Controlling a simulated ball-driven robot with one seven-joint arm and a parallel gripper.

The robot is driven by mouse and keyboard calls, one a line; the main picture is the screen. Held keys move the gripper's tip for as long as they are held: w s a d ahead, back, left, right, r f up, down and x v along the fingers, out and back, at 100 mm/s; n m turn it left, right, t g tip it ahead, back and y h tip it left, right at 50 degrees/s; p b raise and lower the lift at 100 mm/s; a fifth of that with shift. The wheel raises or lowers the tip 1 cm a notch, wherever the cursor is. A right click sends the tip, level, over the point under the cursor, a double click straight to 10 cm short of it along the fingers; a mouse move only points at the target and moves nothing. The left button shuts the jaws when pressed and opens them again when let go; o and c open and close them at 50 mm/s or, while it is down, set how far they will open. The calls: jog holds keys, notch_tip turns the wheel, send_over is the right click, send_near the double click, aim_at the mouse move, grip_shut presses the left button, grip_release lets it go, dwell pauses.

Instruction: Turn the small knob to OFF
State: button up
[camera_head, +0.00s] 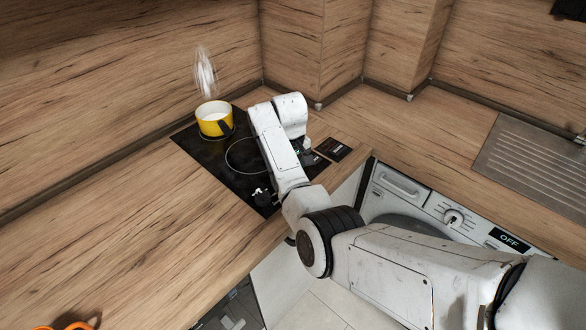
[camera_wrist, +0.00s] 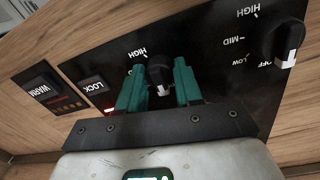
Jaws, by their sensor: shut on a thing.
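The small knob (camera_wrist: 158,72) is black with a white pointer mark. In the wrist view it sits between the two teal fingers of my gripper (camera_wrist: 160,88), which is shut on it. Its white mark faces the lower edge of the picture. An upside-down HIGH label shows just left of it; its other labels are hidden by the fingers. In the head view my arm hides the small knob. A second, larger-looking black knob (camera_wrist: 286,42) stands to the right in the wrist view, with HIGH, MID, LOW and OFF labels and its white mark near OFF.
A yellow pot (camera_head: 213,118) steams on the black hob (camera_head: 215,152). LOCK (camera_wrist: 92,84) and WARM (camera_wrist: 46,91) panels lie left of the small knob in the wrist view; a red light glows near LOCK. A white washing machine (camera_head: 400,187) with an OFF display stands below the counter at right.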

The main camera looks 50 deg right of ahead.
jog(key=o, duration=1)
jog(key=shift+o, duration=0.2)
jog(key=shift+r, duration=0.1)
notch_tip(320, 180, up, 11)
jog(key=b, duration=0.1)
jog(key=shift+a+f, duration=0.2)
jog(key=shift+a, duration=0.05)
